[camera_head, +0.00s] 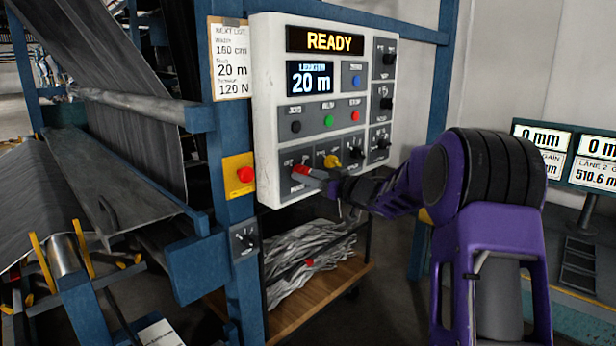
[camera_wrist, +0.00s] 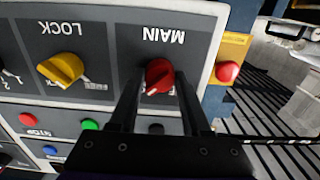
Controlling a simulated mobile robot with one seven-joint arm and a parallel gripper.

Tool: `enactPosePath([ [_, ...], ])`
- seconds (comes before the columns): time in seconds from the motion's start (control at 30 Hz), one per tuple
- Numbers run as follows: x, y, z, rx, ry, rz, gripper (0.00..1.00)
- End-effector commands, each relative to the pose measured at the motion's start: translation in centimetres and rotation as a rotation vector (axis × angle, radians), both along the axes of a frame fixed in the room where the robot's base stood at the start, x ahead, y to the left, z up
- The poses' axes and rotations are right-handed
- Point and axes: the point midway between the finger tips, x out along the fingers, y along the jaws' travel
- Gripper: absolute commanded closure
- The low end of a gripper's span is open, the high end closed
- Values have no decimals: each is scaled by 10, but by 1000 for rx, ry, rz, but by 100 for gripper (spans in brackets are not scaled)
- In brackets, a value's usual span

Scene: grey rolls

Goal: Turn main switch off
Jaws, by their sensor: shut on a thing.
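The red main switch (camera_head: 300,171) is a rotary knob at the lower left of the white control panel (camera_head: 266,100). In the wrist view the switch (camera_wrist: 160,70) sits under the upside-down word MAIN, with a white mark at its lower left. Its end-position labels are hidden or too small to read. My gripper (camera_head: 314,175) reaches in from the right in the head view. In the wrist view its two dark fingers (camera_wrist: 161,84) stand on either side of the red knob, shut on it. The panel display (camera_head: 325,41) reads READY.
The yellow LOCK knob (camera_wrist: 62,69) is beside the main switch. A red button on a yellow box (camera_head: 237,184) is left of the panel. Blue posts, a grey web and a cart of scrap (camera_head: 310,262) are around and below. My purple arm fills the right.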

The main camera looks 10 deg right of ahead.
Motion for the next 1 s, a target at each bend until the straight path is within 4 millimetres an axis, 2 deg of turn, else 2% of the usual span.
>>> enactPosePath([
  [0.07,0,0,0,0,0,0,100],
  [0.47,0,0,-1,-52,-38,1,100],
  [1.0,0,-1,-3,-413,-300,1,100],
])
